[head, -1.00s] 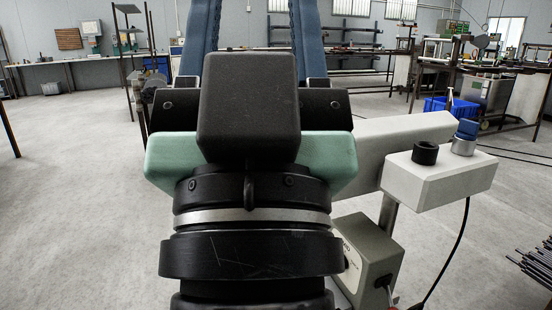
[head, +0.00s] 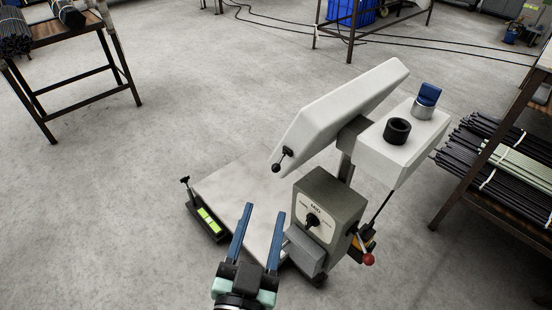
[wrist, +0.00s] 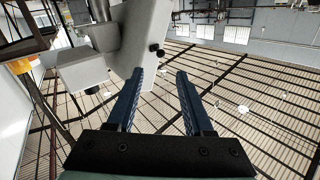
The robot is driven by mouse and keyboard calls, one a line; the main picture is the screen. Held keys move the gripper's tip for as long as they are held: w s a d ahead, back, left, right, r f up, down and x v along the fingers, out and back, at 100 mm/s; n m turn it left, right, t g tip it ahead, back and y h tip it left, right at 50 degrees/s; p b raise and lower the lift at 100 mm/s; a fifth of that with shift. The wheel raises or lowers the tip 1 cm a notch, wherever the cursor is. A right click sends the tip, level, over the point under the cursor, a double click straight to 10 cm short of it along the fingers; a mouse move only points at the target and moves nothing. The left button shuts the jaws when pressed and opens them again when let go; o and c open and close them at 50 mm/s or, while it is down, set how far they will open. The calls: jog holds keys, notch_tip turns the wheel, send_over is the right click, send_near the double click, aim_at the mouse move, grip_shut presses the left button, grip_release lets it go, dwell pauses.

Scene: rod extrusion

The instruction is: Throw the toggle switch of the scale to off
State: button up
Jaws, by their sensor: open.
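The scale has a pale floor platform (head: 225,195), a long white housing (head: 345,110) and a grey box (head: 330,205). A black lever (head: 313,221) sits on a lettered plate on the grey box, with marks to either side. Another black knobbed lever (head: 282,158) is at the housing's lower left end, and a red-balled lever (head: 368,259) is at the box's right. I cannot tell for certain which is the toggle switch, nor its setting. My gripper (head: 265,210) is open and empty, left of the grey box. Its blue fingers also show in the wrist view (wrist: 160,71).
A white head with a black ring (head: 397,131) and a blue-topped cylinder (head: 428,96) stands right of the housing. A rack of rods (head: 490,165) is at the right. A rod table (head: 75,32) is at upper left. Floor left of the scale is clear.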

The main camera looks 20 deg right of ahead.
aim_at(275, 172)
jog(key=p+x, duration=0.2)
jog(key=x, duration=0.9)
jog(key=shift+w+d, duration=0.2)
jog(key=shift+w, duration=0.15)
grip_shut()
